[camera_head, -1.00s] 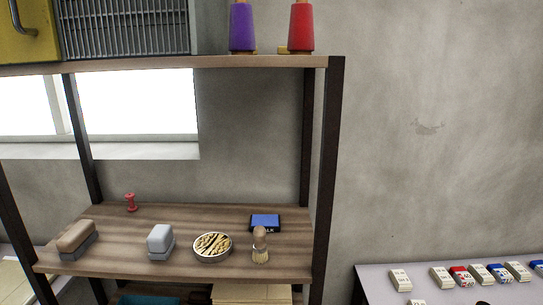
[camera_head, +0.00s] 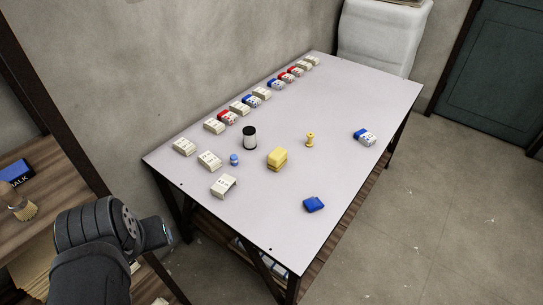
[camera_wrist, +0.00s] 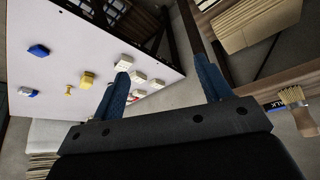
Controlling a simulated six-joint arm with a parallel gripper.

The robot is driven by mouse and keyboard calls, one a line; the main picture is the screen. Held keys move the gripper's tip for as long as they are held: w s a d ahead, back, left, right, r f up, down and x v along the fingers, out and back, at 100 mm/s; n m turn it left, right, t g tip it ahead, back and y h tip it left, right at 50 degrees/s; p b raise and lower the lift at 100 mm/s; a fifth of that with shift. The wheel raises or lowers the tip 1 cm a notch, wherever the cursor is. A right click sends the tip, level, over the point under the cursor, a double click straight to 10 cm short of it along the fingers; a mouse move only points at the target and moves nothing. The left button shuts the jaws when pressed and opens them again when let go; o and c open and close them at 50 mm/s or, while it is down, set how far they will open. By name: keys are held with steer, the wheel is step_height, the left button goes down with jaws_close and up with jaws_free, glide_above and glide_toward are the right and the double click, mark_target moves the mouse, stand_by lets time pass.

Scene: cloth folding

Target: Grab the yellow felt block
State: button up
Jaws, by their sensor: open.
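The yellow felt block (camera_head: 277,158) lies on the white table (camera_head: 345,100), near the middle of its left half. It looks like a small stacked block with a paler top. It also shows small in the wrist view (camera_wrist: 87,79), on the table at the left. My gripper (camera_wrist: 165,75) is open and empty, with its two blue fingers spread apart. In the head view my dark arm is at the lower left, off the table's near left edge and well apart from the block. The fingertips are hard to make out there.
Around the block are a black-and-white cylinder (camera_head: 249,138), a small blue piece (camera_head: 234,160), a yellow peg (camera_head: 309,139) and a blue block (camera_head: 314,204). Several white, red and blue boxes line the far left edge. A wooden shelf (camera_head: 48,225) stands at the left.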

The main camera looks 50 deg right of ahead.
steer(key=w+d+r+m+g, duration=0.25)
steer(key=w+d+r, duration=0.45)
steer(key=w+d, duration=0.45)
steer(key=w+d+m, duration=0.4)
steer(key=d, duration=1.2)
steer(key=m+g+y, duration=0.2)
steer(key=m, duration=0.4)
glide_above(278, 153)
step_height(278, 153, down, 19)
steer(key=shift+n, duration=0.25)
steer(key=f, duration=1.1)
steer(key=shift+w+f, duration=0.3)
steer(key=shift+w, duration=0.05)
steer(key=shift+s+f, duration=0.2)
steer(key=shift+f, duration=2.4)
steer(key=c, duration=1.1)
steer(key=shift+o, duration=0.2)
